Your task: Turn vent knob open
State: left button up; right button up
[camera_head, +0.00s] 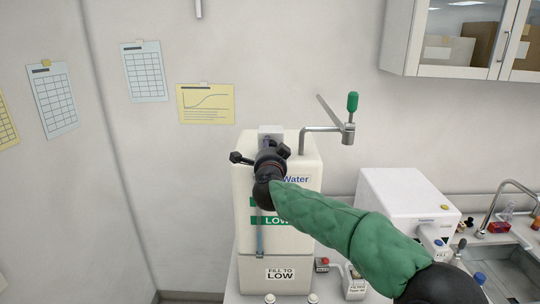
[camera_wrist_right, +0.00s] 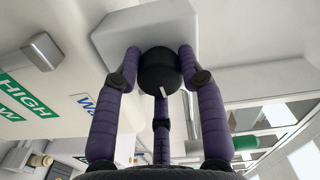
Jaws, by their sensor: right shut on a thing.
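The vent knob (camera_wrist_right: 159,70) is a round black knob with a short white mark, seen in the right wrist view. It sits on a pale grey block (camera_wrist_right: 140,28), which also shows on top of the white water tank (camera_head: 245,215) in the head view. My right gripper (camera_wrist_right: 160,68) has purple fingers closed around the knob, two at the sides and one below it. In the head view my right gripper (camera_head: 267,152) covers the knob at the tank's upper front. My left gripper is in neither view.
A metal pipe with a green-handled lever (camera_head: 352,103) rises at the tank's right. A white device (camera_head: 405,195) and a sink (camera_head: 510,270) stand further right. A cabinet (camera_head: 450,40) hangs above them. The wall left of the tank is clear apart from papers.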

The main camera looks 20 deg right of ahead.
jog(key=shift+s+d+r+m+b, duration=0.1)
jog(key=shift+d+r+m+b, duration=0.3)
jog(key=shift+m, duration=0.4)
jog(key=shift+a+r, duration=0.1)
jog(key=o, duration=0.9)
jog(key=shift+o, duration=1.2)
jog(key=shift+f, duration=0.2)
jog(key=shift+a+f, duration=0.15)
jog(key=shift+f, duration=0.05)
jog(key=v, duration=1.2)
